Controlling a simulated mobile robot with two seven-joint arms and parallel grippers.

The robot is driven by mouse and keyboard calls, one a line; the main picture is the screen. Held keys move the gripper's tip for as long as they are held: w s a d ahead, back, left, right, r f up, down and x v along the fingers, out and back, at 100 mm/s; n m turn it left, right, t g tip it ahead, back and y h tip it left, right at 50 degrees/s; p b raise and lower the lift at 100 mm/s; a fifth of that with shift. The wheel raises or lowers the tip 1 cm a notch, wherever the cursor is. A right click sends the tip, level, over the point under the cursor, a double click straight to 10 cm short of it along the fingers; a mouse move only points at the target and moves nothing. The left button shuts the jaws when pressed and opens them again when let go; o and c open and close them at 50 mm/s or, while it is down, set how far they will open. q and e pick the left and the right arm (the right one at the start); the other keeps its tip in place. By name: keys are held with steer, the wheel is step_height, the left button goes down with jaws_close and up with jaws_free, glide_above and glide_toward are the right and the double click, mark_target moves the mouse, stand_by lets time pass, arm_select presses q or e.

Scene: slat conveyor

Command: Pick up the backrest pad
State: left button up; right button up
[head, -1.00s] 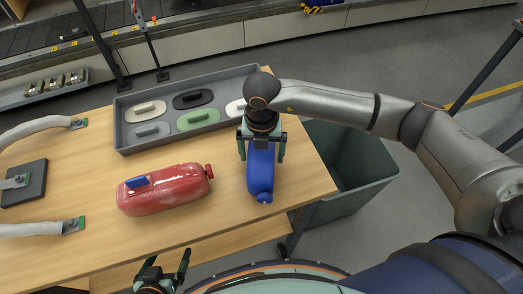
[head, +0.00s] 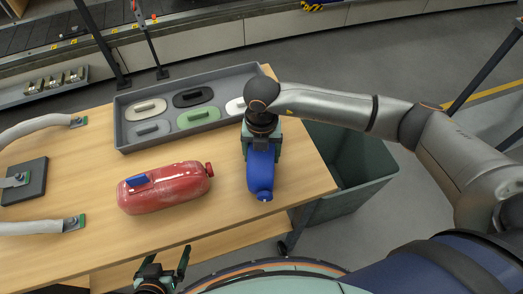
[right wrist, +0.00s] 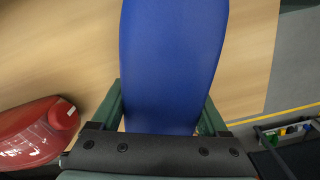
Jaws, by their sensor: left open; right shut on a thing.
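In the right wrist view the blue pad (right wrist: 172,60) runs between the two green fingers (right wrist: 163,110), one against each side. Whether the pad touches the table is hard to tell. My left gripper (head: 167,268) is open and empty at the bottom of the head view, off the table's front edge, away from the pad.
A red bottle-like object (head: 165,190) lies left of the pad. A grey tray (head: 122,118) behind holds several oval pieces with handles. Clamps and a dark block (head: 26,184) stand at the left. A green bin (head: 350,165) is right of the table.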

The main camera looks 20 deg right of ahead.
mark_target(259, 162)
jaws_close()
steer(key=shift+r, duration=0.1)
steer(key=shift+w+r, duration=0.1)
steer(key=shift+r, duration=0.35)
step_height(259, 162, up, 2)
steer(key=shift+r+b, duration=0.25)
steer(key=shift+b, duration=0.25)
steer(key=s+r, duration=0.1)
steer(key=r, duration=0.1)
steer(key=s+a+r, duration=0.1)
steer(key=s, duration=0.1)
steer(key=s+a+r, duration=0.1)
steer(key=s+r, duration=0.1)
steer(key=shift+r, duration=0.3)
steer(key=s+a+r+b, duration=0.1)
steer(key=s+a+r, duration=0.2)
steer(key=s, duration=0.5)
steer(key=shift+r, duration=0.45)
